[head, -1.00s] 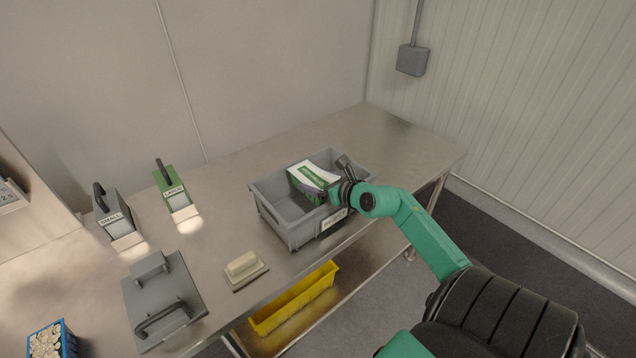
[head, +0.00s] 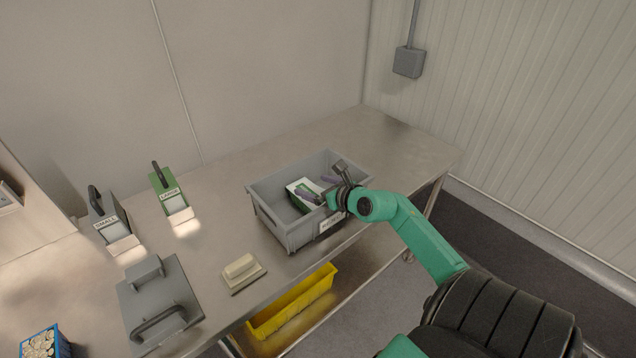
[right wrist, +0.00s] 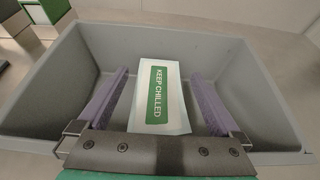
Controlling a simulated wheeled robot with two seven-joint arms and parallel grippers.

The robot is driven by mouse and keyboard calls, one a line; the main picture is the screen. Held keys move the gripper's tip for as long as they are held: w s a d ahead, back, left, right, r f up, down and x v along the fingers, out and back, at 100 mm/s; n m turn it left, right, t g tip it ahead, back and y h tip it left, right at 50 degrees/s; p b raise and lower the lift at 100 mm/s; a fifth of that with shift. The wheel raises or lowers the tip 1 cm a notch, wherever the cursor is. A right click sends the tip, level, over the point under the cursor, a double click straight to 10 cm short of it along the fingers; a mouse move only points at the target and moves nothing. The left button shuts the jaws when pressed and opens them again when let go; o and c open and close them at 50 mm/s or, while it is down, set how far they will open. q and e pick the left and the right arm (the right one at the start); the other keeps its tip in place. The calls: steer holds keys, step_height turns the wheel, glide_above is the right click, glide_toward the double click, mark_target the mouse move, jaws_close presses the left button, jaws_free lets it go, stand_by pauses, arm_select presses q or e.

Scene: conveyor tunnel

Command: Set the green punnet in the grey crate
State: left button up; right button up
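The green punnet (head: 298,188), with a white and green "KEEP CHILLED" top, sits down inside the grey crate (head: 270,216) on the steel table. The right wrist view shows the punnet (right wrist: 159,92) between my two purple fingers, with a gap on each side. My right gripper (head: 319,187) is open over the crate and reaches in from its right side. In the right wrist view the crate walls (right wrist: 65,85) surround the punnet. The fingers partly hide the punnet in the head view. My left gripper is not in view.
A white block on a small plate (head: 240,268) lies left of the crate. A grey lid-like plate with handles (head: 160,300) and two handled stands, grey (head: 108,220) and green (head: 170,190), are further left. A yellow bin (head: 292,302) is below. The table's right end is clear.

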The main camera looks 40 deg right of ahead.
steer(key=shift+s+r+p, duration=0.1)
steer(key=shift+r+p, duration=0.35)
steer(key=shift+r, duration=0.3)
steer(key=b+v, duration=0.1)
steer(key=v, duration=1)
steer(key=shift+s, duration=0.35)
steer(key=shift+a+r, duration=0.1)
